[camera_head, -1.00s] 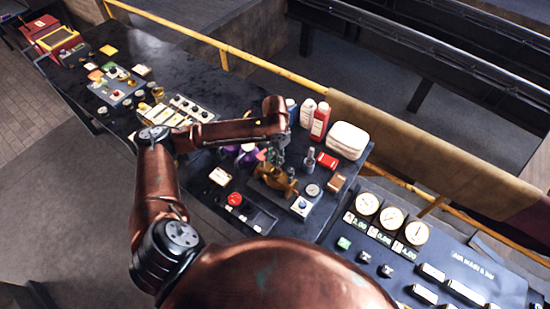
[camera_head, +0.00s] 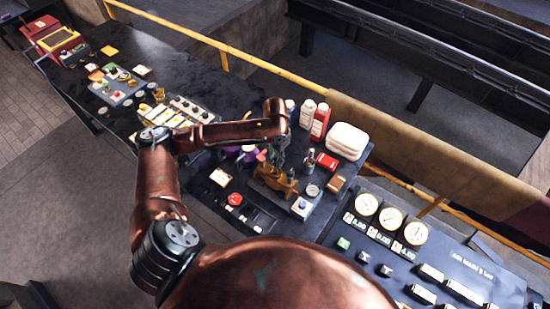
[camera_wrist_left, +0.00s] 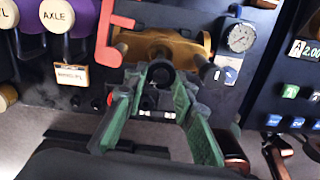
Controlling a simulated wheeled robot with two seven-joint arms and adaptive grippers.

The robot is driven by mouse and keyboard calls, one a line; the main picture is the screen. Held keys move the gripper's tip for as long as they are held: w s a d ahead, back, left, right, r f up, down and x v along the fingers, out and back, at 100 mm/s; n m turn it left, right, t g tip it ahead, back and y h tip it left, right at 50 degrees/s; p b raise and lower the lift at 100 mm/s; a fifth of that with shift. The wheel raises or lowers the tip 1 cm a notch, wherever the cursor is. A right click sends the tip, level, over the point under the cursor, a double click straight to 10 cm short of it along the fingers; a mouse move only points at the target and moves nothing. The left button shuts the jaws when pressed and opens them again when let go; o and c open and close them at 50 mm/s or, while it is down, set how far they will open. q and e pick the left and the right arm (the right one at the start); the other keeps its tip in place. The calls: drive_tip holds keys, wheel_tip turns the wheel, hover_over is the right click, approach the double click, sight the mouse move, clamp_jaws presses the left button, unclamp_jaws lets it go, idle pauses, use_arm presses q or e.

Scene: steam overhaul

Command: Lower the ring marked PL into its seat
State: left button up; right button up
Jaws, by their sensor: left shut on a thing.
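My left gripper (camera_wrist_left: 160,88) has green fingers closed on a small dark ring (camera_wrist_left: 160,72) in the left wrist view. No PL mark can be read on the ring. The ring is in front of a brass valve body (camera_wrist_left: 190,50), overlapping its middle in the picture. Whether it touches the brass, and the seat itself, cannot be told. In the head view the gripper (camera_head: 280,152) points down just above the brass body (camera_head: 272,182), and the ring is too small to make out. My right gripper is not in view.

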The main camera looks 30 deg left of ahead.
sight(275, 167)
use_arm(q)
drive_tip(key=shift+f+p, duration=0.1)
drive_tip(key=shift+p, duration=0.35)
idle(0.6)
drive_tip(key=shift+f, duration=0.3)
idle(0.3)
drive_tip(key=shift+f, duration=0.35)
drive_tip(key=shift+f, duration=0.45)
drive_tip(key=shift+f, duration=0.3)
drive_tip(key=shift+f, duration=0.9)
idle(0.8)
drive_tip(key=shift+f, duration=0.4)
drive_tip(key=shift+f, duration=0.4)
drive_tip(key=shift+f, duration=0.35)
